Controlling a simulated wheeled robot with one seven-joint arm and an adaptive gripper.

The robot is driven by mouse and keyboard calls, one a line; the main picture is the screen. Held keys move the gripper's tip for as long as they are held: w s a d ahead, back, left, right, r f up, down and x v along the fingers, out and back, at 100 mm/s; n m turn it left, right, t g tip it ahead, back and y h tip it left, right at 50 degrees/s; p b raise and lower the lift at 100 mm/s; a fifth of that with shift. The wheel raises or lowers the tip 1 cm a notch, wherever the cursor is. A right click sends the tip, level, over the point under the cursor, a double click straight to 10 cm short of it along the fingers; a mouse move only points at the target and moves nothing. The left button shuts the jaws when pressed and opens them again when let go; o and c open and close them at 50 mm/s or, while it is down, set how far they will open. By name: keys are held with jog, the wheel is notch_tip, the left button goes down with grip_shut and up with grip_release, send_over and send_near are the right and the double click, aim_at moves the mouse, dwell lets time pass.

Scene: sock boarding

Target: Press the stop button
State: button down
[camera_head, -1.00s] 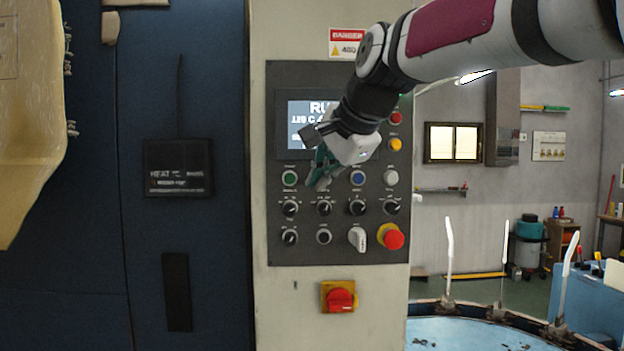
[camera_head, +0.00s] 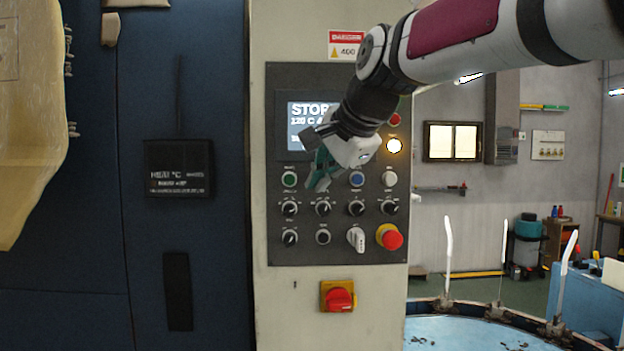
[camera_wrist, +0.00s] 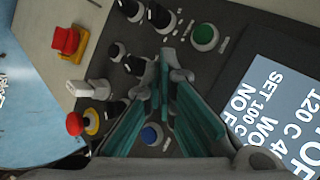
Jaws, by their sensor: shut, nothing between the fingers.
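The control panel (camera_head: 279,220) carries a row of push buttons: a green button (camera_head: 289,179), a blue button (camera_head: 357,179) and a white button (camera_head: 390,178). My gripper (camera_head: 318,184) is shut and empty, its green fingertips over the place between green and blue. Any button there is hidden behind them; contact cannot be told. The wrist view also shows the fingertips between the green button (camera_wrist: 204,37) and the blue button (camera_wrist: 150,134). The screen (camera_head: 303,113) reads "STOP", partly covered by my wrist. The amber lamp (camera_head: 394,146) is lit.
Black knobs (camera_head: 356,208) sit below the buttons. A red mushroom button (camera_head: 392,239) on a yellow collar is at the panel's lower right. A round blue table (camera_head: 470,335) stands to the right.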

jog(key=shift+s, duration=0.25)
jog(key=s+p, duration=0.1)
jog(key=s, duration=0.4)
jog(key=shift+p, duration=0.35)
dwell(0.6)
jog(key=s+d+f+n+g+h, duration=0.1)
jog(key=s+d+f+n, duration=0.4)
jog(key=s+f, duration=0.5)
jog(key=s+d+f+n+g+h, duration=0.2)
jog(key=s+d+f+n, duration=0.4)
jog(key=s+d+f, duration=0.4)
jog(key=s+f, duration=0.1)
jog(key=s, duration=0.5)
jog(key=shift+h, duration=0.4)
